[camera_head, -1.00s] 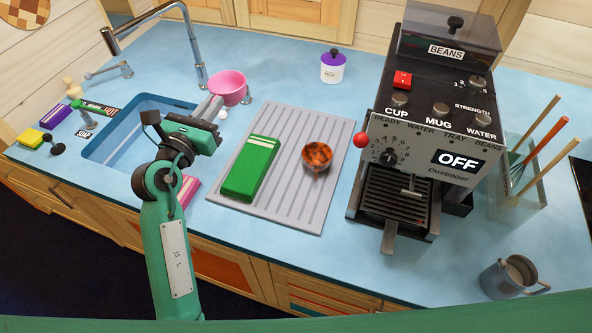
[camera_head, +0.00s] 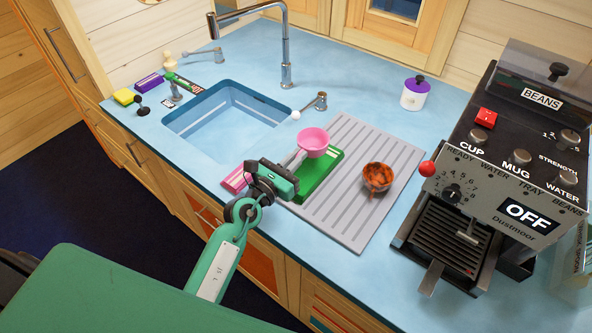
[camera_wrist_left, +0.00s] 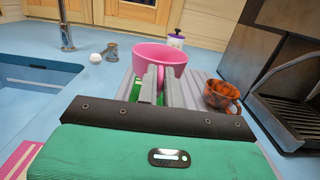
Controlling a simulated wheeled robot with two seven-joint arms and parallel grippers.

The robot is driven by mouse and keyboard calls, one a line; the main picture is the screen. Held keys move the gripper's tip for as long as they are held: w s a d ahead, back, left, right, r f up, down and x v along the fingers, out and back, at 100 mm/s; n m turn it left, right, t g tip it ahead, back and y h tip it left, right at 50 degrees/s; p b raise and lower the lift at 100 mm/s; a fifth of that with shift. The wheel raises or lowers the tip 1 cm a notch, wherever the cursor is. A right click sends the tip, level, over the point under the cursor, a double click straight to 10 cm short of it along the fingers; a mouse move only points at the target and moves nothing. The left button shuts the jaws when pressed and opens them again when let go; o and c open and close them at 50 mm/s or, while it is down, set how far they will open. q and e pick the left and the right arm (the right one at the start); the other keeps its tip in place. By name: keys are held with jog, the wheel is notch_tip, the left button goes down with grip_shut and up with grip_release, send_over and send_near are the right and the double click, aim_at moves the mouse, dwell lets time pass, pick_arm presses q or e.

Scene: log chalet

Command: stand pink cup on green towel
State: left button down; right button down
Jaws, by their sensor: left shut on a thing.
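The pink cup (camera_head: 313,141) is held by my left gripper (camera_head: 297,160), upright, over the far left part of the green towel. In the left wrist view the pink cup (camera_wrist_left: 161,58) sits upright at the fingertips, with the fingers (camera_wrist_left: 157,88) shut on its handle side. The green towel (camera_head: 320,176) with white stripes lies folded on the grey drying rack, partly hidden by the cup and gripper. I cannot tell whether the cup's base touches the towel. My right gripper is not in view.
The grey ribbed rack (camera_head: 345,215) also holds a brown-orange patterned cup (camera_head: 377,177) right of the towel. The sink (camera_head: 225,112) and tap (camera_head: 287,60) are to the left. A pink towel (camera_head: 236,179) lies by the front edge. The coffee machine (camera_head: 490,180) stands at right.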

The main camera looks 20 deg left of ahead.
pick_arm(q)
notch_tip(320, 180, down, 3)
jog(key=shift+b, duration=0.5)
jog(key=shift+f, duration=0.55)
jog(key=shift+f, duration=0.1)
jog(key=c, duration=1.6)
grip_release()
jog(key=shift+f, duration=0.1)
jog(key=shift+o, duration=0.2)
